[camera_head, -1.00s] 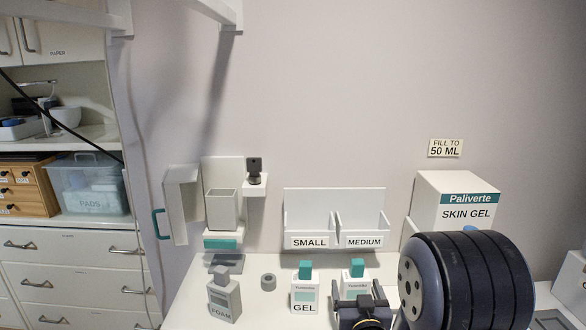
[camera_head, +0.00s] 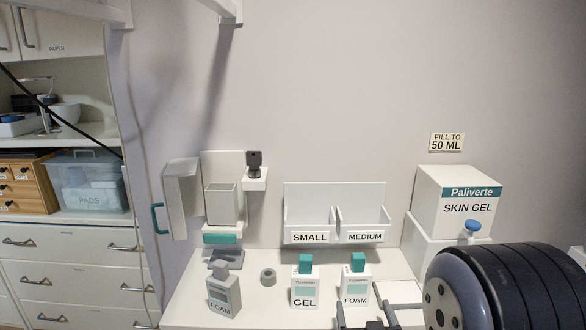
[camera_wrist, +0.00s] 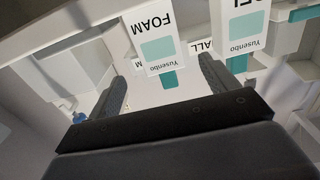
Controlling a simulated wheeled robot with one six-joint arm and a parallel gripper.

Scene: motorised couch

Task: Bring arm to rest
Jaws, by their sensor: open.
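My gripper (camera_head: 364,314) shows only at the bottom edge of the head view, with its two fingertips apart. In the wrist view my gripper (camera_wrist: 163,84) is open, with nothing between its fingers. A white FOAM bottle (camera_head: 356,287) with a teal cap stands on the counter just beyond my gripper. It also shows upside down in the wrist view (camera_wrist: 157,48), beyond the fingertips. My large dark arm joint fills the lower right of the head view. The rest of my arm is out of view.
A GEL bottle (camera_head: 305,288) and a grey FOAM bottle (camera_head: 224,296) stand to the left on the white counter (camera_head: 255,310). Behind are the SMALL and MEDIUM holder (camera_head: 334,215) and the SKIN GEL box (camera_head: 455,225). A drawer cabinet (camera_head: 75,265) stands at left.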

